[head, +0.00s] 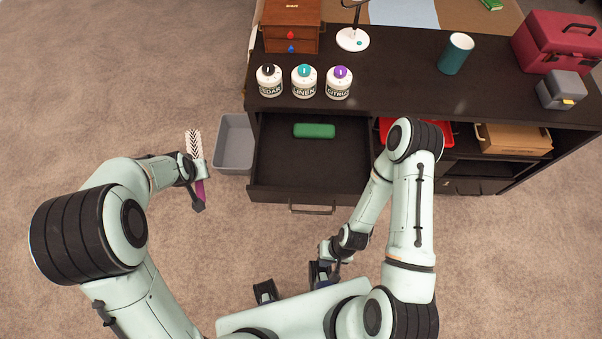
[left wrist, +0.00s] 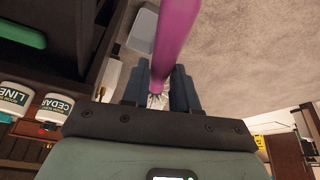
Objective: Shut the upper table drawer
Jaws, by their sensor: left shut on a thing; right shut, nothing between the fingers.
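The upper table drawer (head: 275,180) is pulled open below the dark table top. Its front handle (head: 312,209) faces me, and a green case (head: 314,130) lies inside. My left gripper (head: 197,170), left of the drawer, is shut on a brush-like thing with a purple handle (head: 200,190) and a white, black-patterned end. The purple handle also shows between the fingers in the left wrist view (left wrist: 176,35). My right gripper (head: 322,270) is shut and empty, below and apart from the drawer handle. Its fingertips are partly hidden by the arm.
A grey bin (head: 233,145) stands on the floor left of the drawer. Three labelled jars (head: 303,82), a small wooden chest (head: 291,27), a teal cup (head: 456,54) and a red box (head: 553,42) stand on the table (head: 400,80). Carpet in front is clear.

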